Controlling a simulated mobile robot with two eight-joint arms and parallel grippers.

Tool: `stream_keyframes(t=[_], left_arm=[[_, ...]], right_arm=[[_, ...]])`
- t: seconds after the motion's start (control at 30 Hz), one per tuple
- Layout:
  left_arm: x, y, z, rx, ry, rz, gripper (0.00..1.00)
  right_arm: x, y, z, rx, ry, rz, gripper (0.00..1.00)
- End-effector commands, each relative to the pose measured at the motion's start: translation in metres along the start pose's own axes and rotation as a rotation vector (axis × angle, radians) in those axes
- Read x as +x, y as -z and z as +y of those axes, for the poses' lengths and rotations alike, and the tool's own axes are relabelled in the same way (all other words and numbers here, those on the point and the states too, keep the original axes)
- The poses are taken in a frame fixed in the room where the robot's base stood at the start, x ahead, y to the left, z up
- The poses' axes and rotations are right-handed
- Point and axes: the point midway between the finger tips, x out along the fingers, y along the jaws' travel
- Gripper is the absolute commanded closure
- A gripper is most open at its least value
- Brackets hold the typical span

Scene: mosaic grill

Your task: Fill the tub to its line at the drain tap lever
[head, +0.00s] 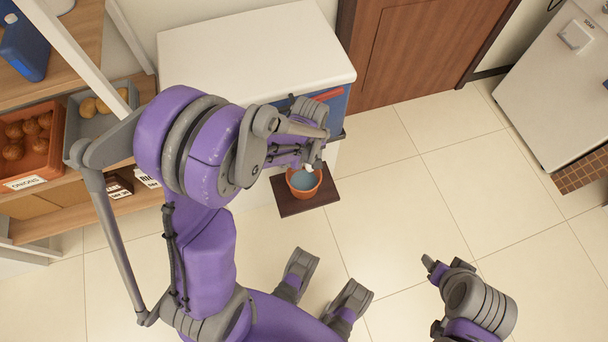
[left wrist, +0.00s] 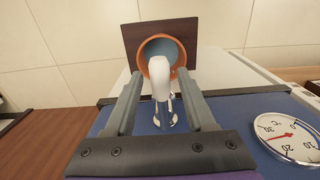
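The orange tub (head: 293,190) stands on a dark brown mat (head: 309,207) in front of the white-topped chest. Blue-grey water (head: 305,180) shows inside it; no fill line can be made out. In the left wrist view the tub (left wrist: 143,58) lies beyond the white tap lever (left wrist: 158,72), which partly covers it. My left gripper (left wrist: 158,82) is open, one finger on each side of the lever, with gaps visible. In the head view my left gripper (head: 313,150) is above the tub, at the chest's blue front. My right gripper (head: 433,266) is low at the right, away from the tub.
A dial thermometer (left wrist: 288,137) sits on the blue panel. The white chest top (head: 255,50) is clear. Shelves with an orange onion crate (head: 40,165) and a grey crate (head: 75,128) stand left. A wooden door (head: 420,45) is behind. Tiled floor on the right is free.

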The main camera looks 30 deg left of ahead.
Motion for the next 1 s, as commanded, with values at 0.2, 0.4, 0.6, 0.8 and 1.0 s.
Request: stream_keyframes(t=[0.2,0.4,0.6,0.8,1.0], left_arm=[[0.000,0.000,0.000,0.000,0.000,0.000,0.87],[0.000,0.000,0.000,0.000,0.000,0.000,1.00],[-0.004,0.000,0.000,0.000,0.000,0.001,1.00],[-0.011,0.000,0.000,0.000,0.000,0.001,1.00],[-0.017,0.000,0.000,0.000,0.000,0.001,1.00]], right_arm=[[0.000,0.000,0.000,0.000,0.000,0.000,0.35],[0.000,0.000,0.000,0.000,0.000,0.000,0.35],[-0.003,0.001,0.000,0.000,0.000,0.001,0.35],[-0.007,0.003,0.000,0.000,0.000,0.003,0.35],[-0.011,0.005,0.000,0.000,0.000,0.004,0.35]])
